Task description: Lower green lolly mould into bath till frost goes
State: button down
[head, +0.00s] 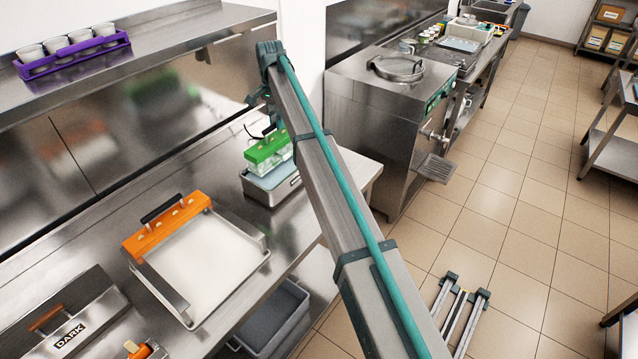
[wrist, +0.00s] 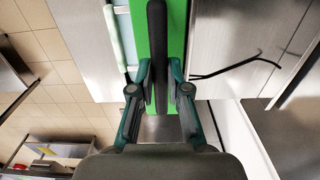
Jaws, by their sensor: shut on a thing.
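The green lolly mould (head: 264,149) shows in the head view past my arm, with pale, frosty-looking cells below its green top. It is upright over the bath (head: 258,191), a small steel tub with a bluish inside on the bench; I cannot tell how deep the cells reach into it. In the wrist view, my gripper (wrist: 160,82) is shut on the black handle (wrist: 157,50) along the top of the green mould. In the head view, my arm hides part of the gripper and the bath's right side.
An orange mould (head: 168,226) with a black handle is at the back edge of a white-floored tray (head: 252,262) on the same bench. A steel lid marked DARK (head: 85,330) is at front left. A purple rack (head: 72,55) of cups stands on the shelf above.

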aim_at(278, 136)
jog(key=shift+f+b, duration=1.3)
jog(key=shift+f, duration=2.8)
dwell(3.9)
